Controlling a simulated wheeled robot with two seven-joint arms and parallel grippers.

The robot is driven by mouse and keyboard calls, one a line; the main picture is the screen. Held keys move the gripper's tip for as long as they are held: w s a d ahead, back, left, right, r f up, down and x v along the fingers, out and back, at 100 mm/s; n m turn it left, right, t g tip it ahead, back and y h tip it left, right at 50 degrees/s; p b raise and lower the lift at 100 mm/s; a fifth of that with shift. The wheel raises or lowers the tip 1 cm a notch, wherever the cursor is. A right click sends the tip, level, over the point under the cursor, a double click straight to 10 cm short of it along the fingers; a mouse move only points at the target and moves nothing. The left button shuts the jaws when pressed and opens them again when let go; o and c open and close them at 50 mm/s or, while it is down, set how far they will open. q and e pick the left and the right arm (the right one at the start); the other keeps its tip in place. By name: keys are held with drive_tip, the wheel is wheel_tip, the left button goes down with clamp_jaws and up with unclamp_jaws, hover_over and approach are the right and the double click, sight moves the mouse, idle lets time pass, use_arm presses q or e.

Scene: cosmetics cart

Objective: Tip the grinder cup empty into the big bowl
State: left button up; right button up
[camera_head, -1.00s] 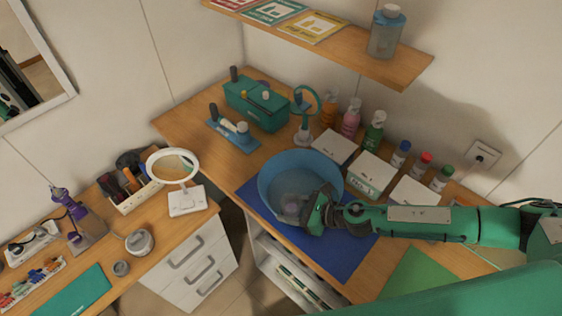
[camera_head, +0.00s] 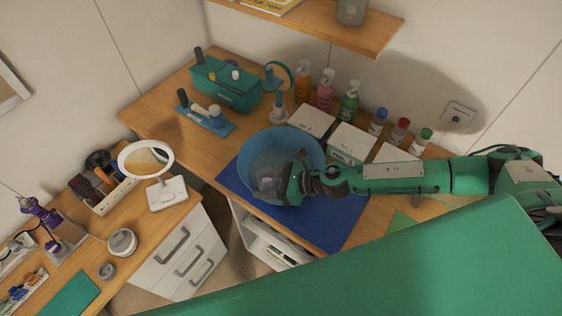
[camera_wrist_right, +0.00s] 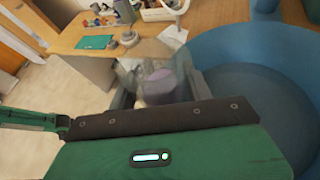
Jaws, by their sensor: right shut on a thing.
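The big blue bowl (camera_head: 308,147) stands on the blue mat, and its wall fills the right of the right wrist view (camera_wrist_right: 220,45). My right gripper (camera_head: 283,188) is at the bowl's near right rim, shut on the grinder cup (camera_head: 266,184). The cup shows over the near part of the bowl. In the right wrist view the cup (camera_wrist_right: 158,85) has a see-through wall and a grey-purple part, between my fingers. Its exact tilt and contents are unclear. The gripper hides part of the bowl's rim. My left gripper is not in view.
White boxes (camera_head: 312,119) and several bottles (camera_head: 349,100) stand behind and right of the bowl. A teal box (camera_head: 225,85) and a blue stand (camera_head: 206,122) are at the back left. The blue mat (camera_head: 325,222) is bare in front. A ring lamp (camera_head: 166,192) stands on the left desk.

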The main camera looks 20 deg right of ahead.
sight(272, 171)
drive_tip(key=shift+w+d+f+m+b, duration=0.2)
drive_tip(key=shift+m+b, duration=0.1)
drive_tip(key=shift+b, duration=0.1)
drive_tip(key=b, duration=0.1)
drive_tip(key=f+m+b, duration=0.1)
drive_tip(key=b, duration=0.1)
drive_tip(key=shift+w+d+g+y+b, duration=0.25)
drive_tip(key=shift+w+g+y+b, duration=0.05)
drive_tip(key=shift+w+y, duration=0.1)
drive_tip(key=shift+w+d+r+m+g+y+b, duration=0.35)
drive_tip(key=shift+w+r+m+y+b, duration=0.2)
drive_tip(key=shift+m, duration=0.25)
drive_tip(key=b, duration=0.1)
drive_tip(key=w+f+m+b, duration=0.1)
drive_tip(key=shift+d+f+y+b, duration=0.2)
drive_tip(key=shift+d+y+b, duration=0.05)
drive_tip(key=shift+d+b, duration=0.15)
drive_tip(key=shift+r+m+p, duration=0.35)
drive_tip(key=shift+r+m, duration=0.05)
drive_tip(key=shift+r+m+g+y, duration=0.35)
drive_tip(key=shift+r+m+y, duration=0.3)
drive_tip(key=shift+m, duration=0.35)
drive_tip(key=shift+m+y, duration=0.25)
drive_tip(key=shift+m, duration=0.05)
drive_tip(key=shift+r+m+y, duration=0.3)
drive_tip(key=shift+r+m, duration=0.05)
drive_tip(key=shift+m, duration=0.45)
